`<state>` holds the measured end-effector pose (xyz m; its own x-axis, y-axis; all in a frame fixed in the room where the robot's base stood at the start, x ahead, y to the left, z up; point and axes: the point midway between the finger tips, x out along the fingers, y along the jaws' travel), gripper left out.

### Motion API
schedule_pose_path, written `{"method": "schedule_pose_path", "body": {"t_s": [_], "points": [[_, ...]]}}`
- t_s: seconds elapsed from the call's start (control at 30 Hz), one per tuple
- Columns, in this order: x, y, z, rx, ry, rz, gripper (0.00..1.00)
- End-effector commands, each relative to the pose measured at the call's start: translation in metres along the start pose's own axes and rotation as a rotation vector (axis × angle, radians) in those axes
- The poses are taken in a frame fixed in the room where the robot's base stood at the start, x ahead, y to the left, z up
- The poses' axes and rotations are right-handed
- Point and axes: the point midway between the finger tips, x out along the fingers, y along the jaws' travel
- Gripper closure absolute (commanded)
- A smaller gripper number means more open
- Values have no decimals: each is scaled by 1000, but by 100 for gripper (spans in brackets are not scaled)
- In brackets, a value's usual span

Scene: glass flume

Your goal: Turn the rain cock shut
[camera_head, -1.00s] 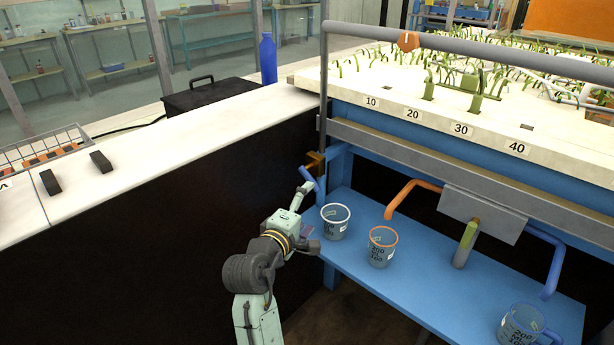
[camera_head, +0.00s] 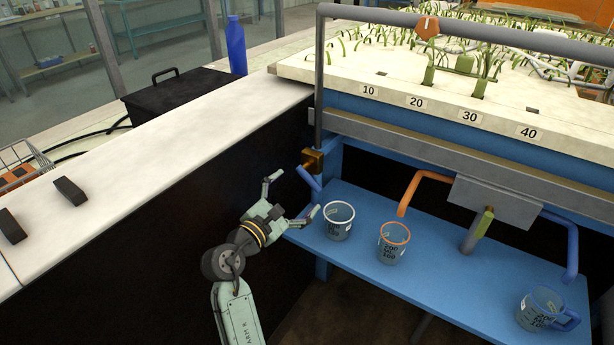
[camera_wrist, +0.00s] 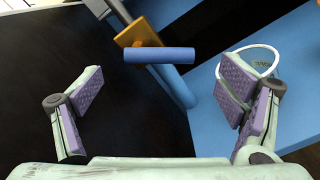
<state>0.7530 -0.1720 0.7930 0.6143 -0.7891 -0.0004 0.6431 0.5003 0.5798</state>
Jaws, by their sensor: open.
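The rain cock has a brass body (camera_head: 313,160) at the foot of the grey vertical pipe and a blue lever (camera_head: 308,178) slanting down to the right in the head view. In the wrist view the brass body (camera_wrist: 138,33) is at the top centre, and the blue lever (camera_wrist: 160,55) lies nearly level across the picture. My gripper (camera_head: 295,194) is open and empty, just short of the lever. In the wrist view its padded fingers (camera_wrist: 162,88) are spread wide, with the lever ahead between them. No contact with the lever shows.
A white-rimmed cup (camera_head: 339,222) stands on the blue shelf (camera_head: 365,260), close to my right finger. The dark counter side (camera_head: 180,240) is left of my arm.

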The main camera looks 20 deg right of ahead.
Motion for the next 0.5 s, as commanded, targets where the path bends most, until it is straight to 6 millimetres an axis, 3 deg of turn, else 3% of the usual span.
{"method": "schedule_pose_path", "body": {"t_s": [0.2, 0.5], "points": [[41, 1, 2, 1, -1, -1, 12], [65, 0, 0, 2, 0, 0, 12]]}}
